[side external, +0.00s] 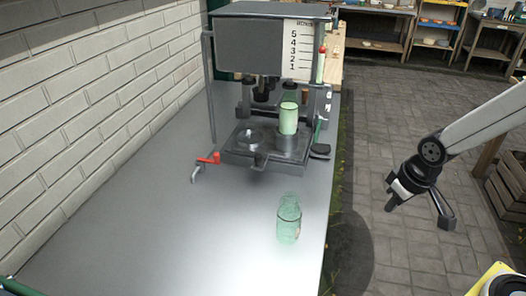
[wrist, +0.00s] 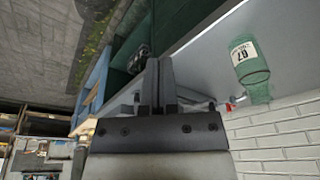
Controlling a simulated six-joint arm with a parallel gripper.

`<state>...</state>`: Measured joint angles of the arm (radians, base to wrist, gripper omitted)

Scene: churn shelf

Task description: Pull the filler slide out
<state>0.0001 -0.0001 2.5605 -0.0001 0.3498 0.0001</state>
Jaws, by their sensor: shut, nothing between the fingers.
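The filler stands on the grey bench (side external: 190,240), its grey tank (side external: 242,48) marked with a 1–5 scale. Below it is the filler slide (side external: 232,157), a dark plate with a front tab. Its left round seat (side external: 250,137) is empty. A bottle with pale green contents (side external: 288,118) stands upright in its right seat. My gripper (side external: 390,204) is off the bench's right edge, over the paving, well apart from the slide. In the wrist view its fingers (wrist: 158,68) are together and hold nothing. The slide cannot be made out there.
An empty green glass bottle (side external: 289,220) stands on the bench in front of the filler; it also shows in the wrist view (wrist: 249,62). A red-handled lever (side external: 208,159) is left of the slide. A brick wall (side external: 90,85) borders the bench's left. Shelves stand far behind.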

